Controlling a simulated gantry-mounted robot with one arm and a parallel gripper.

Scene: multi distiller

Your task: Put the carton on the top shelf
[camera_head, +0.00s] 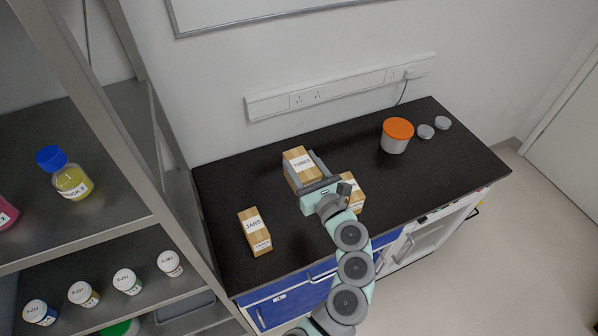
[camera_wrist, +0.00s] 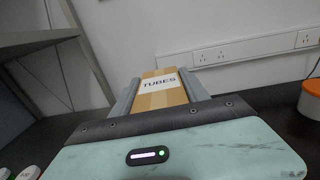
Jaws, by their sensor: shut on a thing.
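My gripper (camera_head: 308,178) is over the black bench and shut on a brown carton (camera_head: 298,160) with a white label. In the wrist view the carton (camera_wrist: 161,84) reads TUBES and sits between the two fingers (camera_wrist: 162,92). I cannot tell whether its underside touches the bench. A second carton (camera_head: 255,231), labelled JARS, stands on the bench to the left. A third carton (camera_head: 355,190) is partly hidden behind my gripper. The metal shelf unit (camera_head: 100,190) stands at the left; two of its boards show in the head view.
The upper visible shelf holds a yellow flask (camera_head: 71,181) with a blue cap and part of a pink one. The lower shelf holds several small white-capped jars (camera_head: 127,281). Shelf posts (camera_head: 90,100) border the bench.

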